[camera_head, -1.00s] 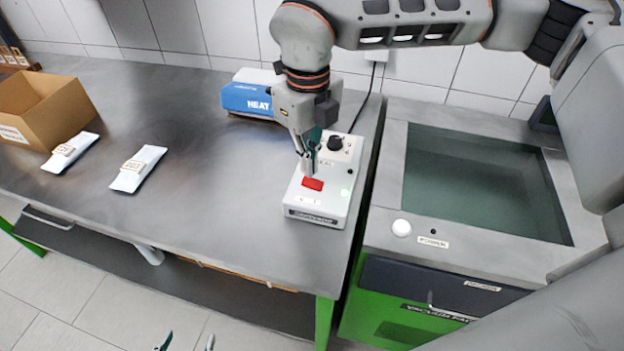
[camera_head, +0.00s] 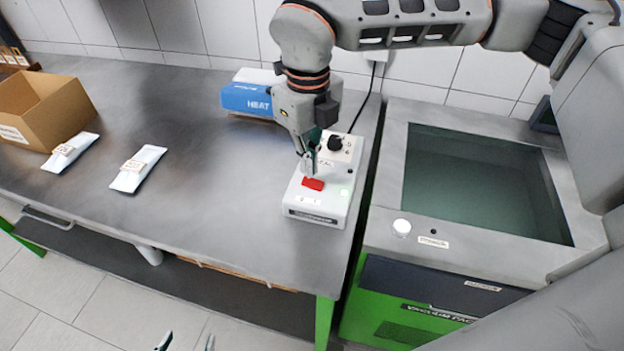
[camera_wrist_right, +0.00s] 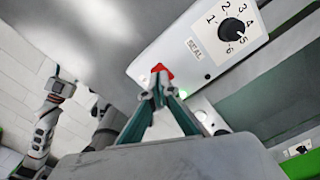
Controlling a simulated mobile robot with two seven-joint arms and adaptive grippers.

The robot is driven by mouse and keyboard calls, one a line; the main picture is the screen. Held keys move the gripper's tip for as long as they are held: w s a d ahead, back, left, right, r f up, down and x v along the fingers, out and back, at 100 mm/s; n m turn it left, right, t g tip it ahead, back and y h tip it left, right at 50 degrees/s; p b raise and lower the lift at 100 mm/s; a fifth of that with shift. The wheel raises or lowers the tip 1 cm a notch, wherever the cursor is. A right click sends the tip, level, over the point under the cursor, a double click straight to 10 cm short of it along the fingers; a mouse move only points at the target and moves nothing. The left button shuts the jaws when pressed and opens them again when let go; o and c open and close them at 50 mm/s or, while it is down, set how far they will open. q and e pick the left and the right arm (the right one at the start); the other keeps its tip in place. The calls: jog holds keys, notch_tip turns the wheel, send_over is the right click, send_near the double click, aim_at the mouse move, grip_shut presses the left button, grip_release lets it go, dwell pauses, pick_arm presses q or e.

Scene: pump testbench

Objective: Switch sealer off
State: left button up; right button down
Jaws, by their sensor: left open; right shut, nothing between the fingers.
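The sealer control box (camera_head: 318,216) is white and stands near the right end of the grey table. In the right wrist view the dial (camera_wrist_right: 232,30) shows numbers and the label SEAL. My right gripper (camera_head: 309,172) is shut and empty, pointing down at the red switch. In the right wrist view its fingertips (camera_wrist_right: 158,78) overlap the red switch (camera_wrist_right: 161,68); I cannot tell if they touch. My left gripper (camera_head: 187,342) is open at the bottom edge, away from the table.
Two white packets (camera_head: 138,169) and a cardboard box (camera_head: 52,112) are on the left of the table. A vacuum machine (camera_head: 400,263) with a recessed chamber stands to the right. The table's middle is clear.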

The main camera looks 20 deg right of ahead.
aim_at(309, 181)
jog(key=shift+f+b, duration=0.65)
jog(key=shift+f, duration=0.8)
dwell(0.7)
jog(key=shift+r+p, duration=0.55)
jog(key=shift+r, duration=0.35)
jog(key=shift+r+p, duration=1.6)
jog(key=shift+r, duration=1.1)
jog(key=shift+f, duration=0.1)
